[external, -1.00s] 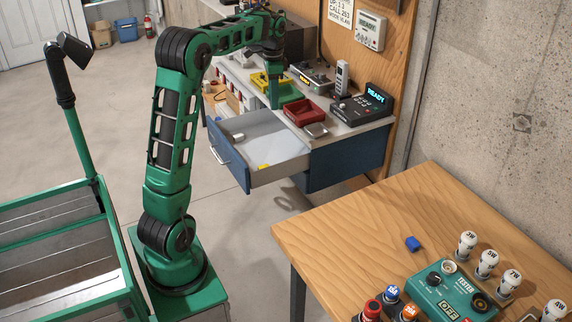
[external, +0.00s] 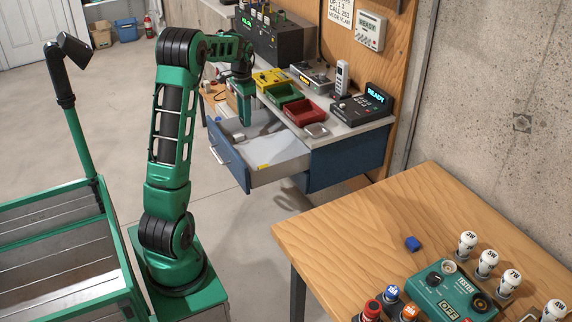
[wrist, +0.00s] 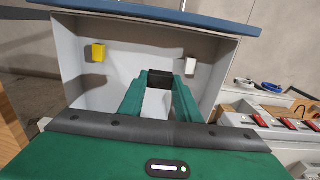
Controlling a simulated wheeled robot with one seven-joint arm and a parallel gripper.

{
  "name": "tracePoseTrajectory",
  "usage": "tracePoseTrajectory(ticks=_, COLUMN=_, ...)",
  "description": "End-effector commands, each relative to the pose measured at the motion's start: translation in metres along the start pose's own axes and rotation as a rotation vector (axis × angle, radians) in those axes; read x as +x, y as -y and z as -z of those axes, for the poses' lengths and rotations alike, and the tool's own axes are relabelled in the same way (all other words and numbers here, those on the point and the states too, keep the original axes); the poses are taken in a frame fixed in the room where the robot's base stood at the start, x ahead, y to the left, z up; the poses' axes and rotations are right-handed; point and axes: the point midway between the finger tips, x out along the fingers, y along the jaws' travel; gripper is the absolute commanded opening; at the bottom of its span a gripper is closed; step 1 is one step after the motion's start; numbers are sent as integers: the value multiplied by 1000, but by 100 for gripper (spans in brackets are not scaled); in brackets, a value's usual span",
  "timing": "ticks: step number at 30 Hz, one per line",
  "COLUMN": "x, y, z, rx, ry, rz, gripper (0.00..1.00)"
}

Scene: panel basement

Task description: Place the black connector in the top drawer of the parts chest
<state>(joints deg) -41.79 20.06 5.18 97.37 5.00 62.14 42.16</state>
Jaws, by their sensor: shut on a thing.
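My gripper (wrist: 160,80) is shut on the black connector (wrist: 160,77), which shows between its fingertips in the wrist view. The open top drawer (external: 285,152) of the blue parts chest (external: 340,162) is below it, and the gripper (external: 245,122) is over the drawer's far left part in the external view. The connector is hidden there. Inside the drawer are a yellow piece (wrist: 98,51) and a white piece (wrist: 190,66). The gripper is between these two pieces in the wrist view. I cannot tell whether the connector touches the drawer floor.
Yellow (external: 272,79), green (external: 285,93) and red (external: 305,111) bins stand on the chest top beside the drawer. A wooden table (external: 370,225) with a tester (external: 455,290) is at the front right.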

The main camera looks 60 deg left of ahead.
Motion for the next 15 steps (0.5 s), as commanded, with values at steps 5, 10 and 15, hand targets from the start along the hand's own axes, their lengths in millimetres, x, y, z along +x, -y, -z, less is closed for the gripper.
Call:
tracePoseTrajectory(ticks=5, x=25, y=0, z=0, rx=0, ry=1, rz=-2, gripper=9)
tracePoseTrajectory(ticks=10, x=55, y=0, z=0, rx=1, ry=1, rz=-2, gripper=9)
tracePoseTrajectory(ticks=15, x=75, y=0, z=0, rx=1, ry=0, rz=-1, gripper=9)
